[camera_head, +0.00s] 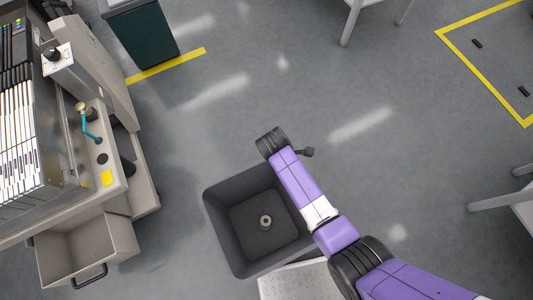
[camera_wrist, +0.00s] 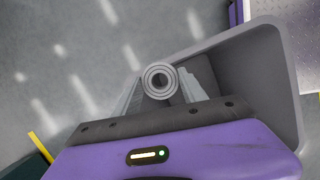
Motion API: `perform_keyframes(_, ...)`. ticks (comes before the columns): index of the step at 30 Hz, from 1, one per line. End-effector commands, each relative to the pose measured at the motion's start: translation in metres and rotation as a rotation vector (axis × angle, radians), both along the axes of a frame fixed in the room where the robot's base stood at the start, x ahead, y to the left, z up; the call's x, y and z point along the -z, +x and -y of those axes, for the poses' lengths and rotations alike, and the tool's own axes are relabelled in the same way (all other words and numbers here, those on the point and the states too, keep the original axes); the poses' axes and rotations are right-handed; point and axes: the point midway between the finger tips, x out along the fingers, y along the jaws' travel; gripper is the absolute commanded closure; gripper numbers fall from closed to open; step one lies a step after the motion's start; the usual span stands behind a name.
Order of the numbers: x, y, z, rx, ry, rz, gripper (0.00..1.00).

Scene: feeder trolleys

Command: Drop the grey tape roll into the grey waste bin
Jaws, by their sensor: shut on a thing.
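The grey tape roll (camera_wrist: 160,80) shows in the wrist view as concentric grey rings around a dark hole. My gripper (camera_wrist: 163,90) is shut on it, with a pale finger on each side. The grey waste bin (camera_head: 227,197) stands open on the floor, left of my purple arm in the head view. In the wrist view the bin (camera_wrist: 287,60) fills the right side, and the roll overlaps its near-left rim area. My fingers and the held roll cannot be made out in the head view. A small grey ring-shaped thing (camera_head: 265,221) lies inside the bin.
A grey machine with an open drawer (camera_head: 85,253) stands at the left. A white speckled top (camera_head: 297,282) adjoins the bin's lower side. A dark green cabinet (camera_head: 146,38) is at the top left. Open floor lies above and right of the bin.

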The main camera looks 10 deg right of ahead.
Motion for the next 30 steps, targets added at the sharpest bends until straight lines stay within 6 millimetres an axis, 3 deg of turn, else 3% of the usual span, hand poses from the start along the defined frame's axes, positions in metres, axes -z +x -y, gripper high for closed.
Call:
perform_keyframes(9, 0.016, -0.073, -0.065, -0.862, 0.002, -0.001, 0.89)
perform_keyframes(15, 0.015, -0.11, -0.097, -1.234, 0.001, 0.0, 0.89)
perform_keyframes(21, 0.014, -0.127, -0.11, -1.389, 0.001, 0.0, 0.89)
perform_keyframes(30, 0.031, -0.128, -0.111, -1.402, 0.0, -0.001, 0.89)
